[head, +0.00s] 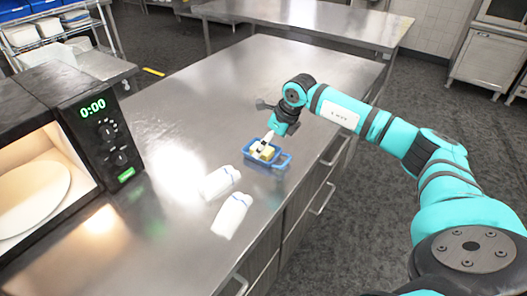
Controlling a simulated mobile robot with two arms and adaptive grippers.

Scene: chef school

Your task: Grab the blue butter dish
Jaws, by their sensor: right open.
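The blue butter dish (276,166) sits on the steel counter near its right edge, with a yellow block of butter (266,154) in it. It has a loop-like handle on its right side. My right gripper (266,146) is directly over the dish, pointing down, with its fingertips at or just above the butter. Whether the fingers touch the dish or butter cannot be told. The fingers are small and partly hidden by the wrist. My left gripper is not in view.
Two rolled white towels (220,182) lie on the counter (175,120) left of the dish. A microwave (75,130) stands at the left. Drawers with bar handles (322,198) run along the counter's right side. The counter behind the dish is clear. Another steel table (315,20) stands farther back.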

